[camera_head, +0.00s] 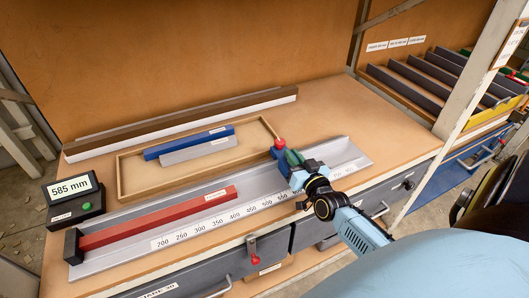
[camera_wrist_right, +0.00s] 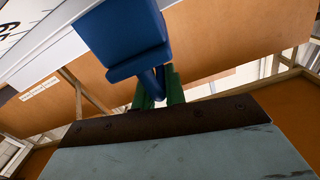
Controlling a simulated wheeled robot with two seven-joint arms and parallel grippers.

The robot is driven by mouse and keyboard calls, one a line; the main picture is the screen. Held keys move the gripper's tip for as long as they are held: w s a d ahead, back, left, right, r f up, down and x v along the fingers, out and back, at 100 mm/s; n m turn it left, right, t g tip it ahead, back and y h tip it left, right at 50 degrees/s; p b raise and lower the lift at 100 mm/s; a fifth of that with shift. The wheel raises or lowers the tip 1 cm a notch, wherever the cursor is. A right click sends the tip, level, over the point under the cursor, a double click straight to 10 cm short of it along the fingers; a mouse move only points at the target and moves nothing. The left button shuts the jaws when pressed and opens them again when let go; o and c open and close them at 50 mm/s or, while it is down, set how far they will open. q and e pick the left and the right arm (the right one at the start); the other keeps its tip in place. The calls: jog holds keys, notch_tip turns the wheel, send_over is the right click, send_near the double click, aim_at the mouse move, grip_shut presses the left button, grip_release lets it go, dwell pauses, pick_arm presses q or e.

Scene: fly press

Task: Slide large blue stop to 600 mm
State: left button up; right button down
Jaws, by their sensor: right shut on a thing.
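The large blue stop (camera_head: 279,155) with a red knob stands on the grey measuring rail (camera_head: 335,158), near the high end of its printed scale. It fills the upper middle of the right wrist view (camera_wrist_right: 125,40). My right gripper (camera_head: 293,159) has green fingers shut on part of the stop. The fingers also show in the wrist view (camera_wrist_right: 160,92), closed around a narrow blue part. The digital display (camera_head: 72,190) at the left end of the rail reads 585 mm. My left gripper is not in view.
A red bar (camera_head: 160,218) lies in the rail toward its left end. Behind the rail, a wooden tray (camera_head: 122,178) holds a blue bar (camera_head: 190,142) and a grey bar (camera_head: 198,150). The rail to the right of the stop looks clear. A metal post (camera_head: 480,95) stands at the right.

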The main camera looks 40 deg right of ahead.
jog(key=shift+s+d, duration=0.15)
jog(key=shift+d, duration=0.45)
jog(key=c, duration=1.5)
grip_release()
jog(key=v, duration=1.3)
jog(key=shift+s+a, duration=0.1)
jog(key=shift+s, duration=0.1)
